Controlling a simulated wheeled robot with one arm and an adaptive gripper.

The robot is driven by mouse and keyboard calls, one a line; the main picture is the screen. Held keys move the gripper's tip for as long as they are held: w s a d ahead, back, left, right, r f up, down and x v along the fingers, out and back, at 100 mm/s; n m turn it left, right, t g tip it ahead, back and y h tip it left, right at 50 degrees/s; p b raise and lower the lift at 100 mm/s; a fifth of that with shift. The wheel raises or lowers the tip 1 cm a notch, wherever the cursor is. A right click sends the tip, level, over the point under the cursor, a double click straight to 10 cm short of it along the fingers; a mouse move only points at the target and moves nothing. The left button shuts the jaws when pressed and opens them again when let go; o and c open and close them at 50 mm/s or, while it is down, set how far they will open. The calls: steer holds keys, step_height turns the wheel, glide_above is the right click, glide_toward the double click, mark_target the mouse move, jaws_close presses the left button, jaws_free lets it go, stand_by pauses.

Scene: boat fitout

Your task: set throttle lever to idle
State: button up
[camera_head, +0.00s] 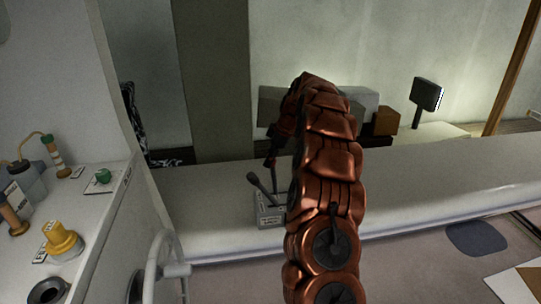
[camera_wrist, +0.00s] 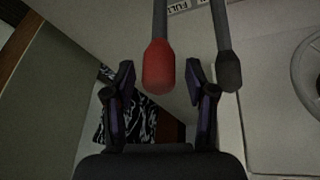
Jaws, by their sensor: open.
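A lever with a red knob (camera_wrist: 159,66) stands between the two fingers of my open gripper (camera_wrist: 160,78) in the wrist view. Gaps show on both sides of the knob, so the fingers are not closed on it. A second lever with a black knob (camera_wrist: 229,70) stands just right of the right finger, outside the jaws. In the head view the lever box (camera_head: 270,215) sits on the white ledge, with a dark lever (camera_head: 263,184) leaning up and left. My gripper (camera_head: 271,158) is above the box there, partly hidden by my copper arm. Nothing visible names either lever as the throttle.
A label (camera_wrist: 185,5) reading "FULL" lies near the lever bases. A steering wheel (camera_head: 160,270) stands left of the box. The left counter (camera_head: 100,215) holds a yellow knob (camera_head: 62,240) and a green knob (camera_head: 103,176).

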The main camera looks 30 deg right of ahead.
steer(key=shift+f, duration=0.1)
jaws_close()
stand_by(0.5)
